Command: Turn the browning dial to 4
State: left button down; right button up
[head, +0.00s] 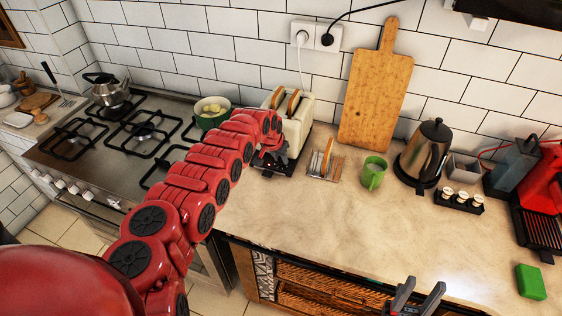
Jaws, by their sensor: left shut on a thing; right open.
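My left arm reaches across to the toaster's front. My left gripper (277,152) is at the toaster's lower front and is shut on the browning dial there. The dial itself and its numbers are hidden behind my gripper and arm, so its setting cannot be read. My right gripper (416,292) is open and empty, low at the counter's front edge, far from the toaster.
A green bowl (211,116) and the gas hob (110,135) are left. The counter's front middle (300,215) is clear.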

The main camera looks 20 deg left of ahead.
pick_arm(q)
jog(key=m+b, duration=0.1)
jog(key=b, duration=0.2)
jog(key=m+h+b, duration=0.1)
jog(key=m+b, duration=0.1)
jog(key=b, duration=0.2)
jog(key=m+b, duration=0.1)
jog(key=b, duration=0.2)
jog(key=shift+w+a+f+m+g+h+b, duration=0.1)
jog(key=shift+f+m+g+h+b, duration=0.2)
jog(key=shift+m+h+b, duration=0.1)
jog(key=shift+r+m+b, duration=0.3)
jog(key=shift+m+b, duration=0.1)
jog(key=shift+b, duration=0.75)
jog(key=c, duration=0.6)
grip_release()
jog(key=shift+c, duration=0.2)
jog(key=shift+r, duration=0.1)
